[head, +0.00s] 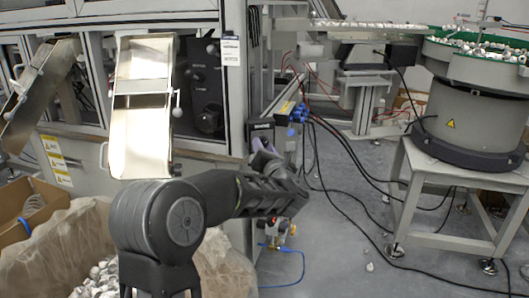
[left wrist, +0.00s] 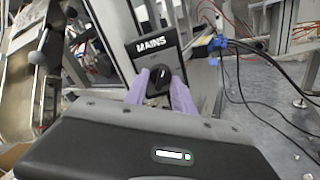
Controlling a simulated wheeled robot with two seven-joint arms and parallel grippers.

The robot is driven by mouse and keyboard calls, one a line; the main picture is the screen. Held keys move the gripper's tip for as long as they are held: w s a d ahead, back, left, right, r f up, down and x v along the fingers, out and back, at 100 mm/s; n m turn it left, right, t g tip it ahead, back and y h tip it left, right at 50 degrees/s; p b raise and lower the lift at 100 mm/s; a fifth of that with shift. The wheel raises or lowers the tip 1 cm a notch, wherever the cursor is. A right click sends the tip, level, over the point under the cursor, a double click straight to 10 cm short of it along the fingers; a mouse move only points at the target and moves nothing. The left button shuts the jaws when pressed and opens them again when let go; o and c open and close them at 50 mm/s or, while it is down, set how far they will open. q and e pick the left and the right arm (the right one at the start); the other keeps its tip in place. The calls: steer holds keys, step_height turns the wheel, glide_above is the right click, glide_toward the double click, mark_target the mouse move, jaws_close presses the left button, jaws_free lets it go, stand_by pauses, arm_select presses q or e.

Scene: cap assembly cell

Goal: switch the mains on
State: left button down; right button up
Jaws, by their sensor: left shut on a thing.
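The mains switch box (left wrist: 152,46) is a dark panel with a white "MAINS" label and a black rotary knob (left wrist: 158,78) below it in the left wrist view. In the head view the box (head: 261,127) sits on the machine frame's corner post, with its lower part hidden. My left gripper (left wrist: 160,88) has its purple fingers on either side of the knob, shut on it. The gripper (head: 262,152) also shows in the head view, reaching the box from below. The knob's exact pointing direction is hard to tell. My right gripper is in neither view.
Blue connectors with cables (head: 298,112) are just right of the box. Metal chutes (head: 143,105) hang at the left, above a lined carton (head: 50,245) of white parts. A bowl feeder (head: 460,105) stands on a table at the right. Cables cross the grey floor.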

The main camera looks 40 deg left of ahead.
arm_select(q)
steer(key=shift+s+r+m+p, duration=0.15)
steer(key=shift+m+p, duration=0.5)
steer(key=shift+m, duration=2.35)
steer(key=shift+w+r+m+p, duration=0.1)
steer(key=shift+m+p, duration=0.5)
steer(key=shift+m, duration=2.4)
steer(key=c, duration=1.1)
jaws_free()
steer(key=shift+s, duration=0.1)
steer(key=v, duration=0.7)
steer(key=shift+s+d+p, duration=0.2)
steer(key=shift+d+p, duration=0.05)
steer(key=shift+p, duration=0.05)
